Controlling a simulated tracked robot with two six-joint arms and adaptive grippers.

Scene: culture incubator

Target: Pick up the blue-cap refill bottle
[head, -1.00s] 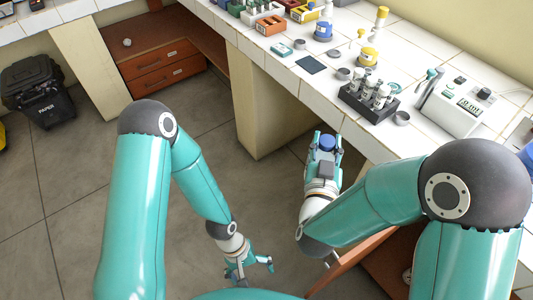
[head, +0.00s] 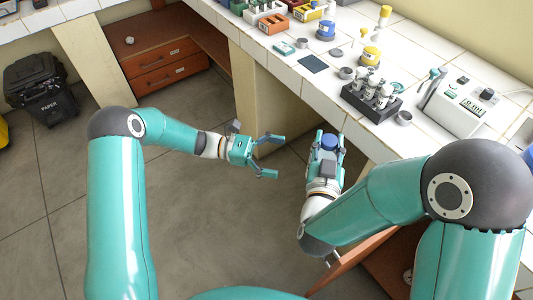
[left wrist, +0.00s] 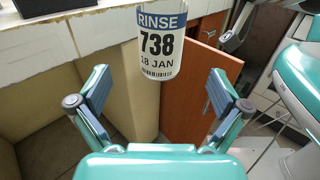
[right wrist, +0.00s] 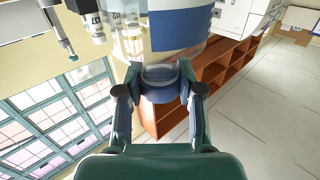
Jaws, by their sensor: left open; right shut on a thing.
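The blue-cap refill bottle (head: 329,141) shows its blue cap from above between the fingers of my right gripper (head: 328,152), which is shut on it, off the bench's front edge. In the right wrist view a blue-grey round part (right wrist: 160,85) lies between the fingers, with a blue and white surface beyond. My left gripper (head: 271,157) is open and empty, to the left of the bottle and pointing towards it. In the left wrist view a bottle labelled RINSE 738 (left wrist: 160,45), apparently the same one, hangs upright ahead of the open fingers; its top is cut off.
The white-tiled bench (head: 300,85) carries a dark vial rack (head: 371,103), a white instrument (head: 463,105), another blue-capped bottle (head: 325,30) and a yellow-capped one (head: 370,56). A brown door panel (left wrist: 200,85) stands behind the bottle.

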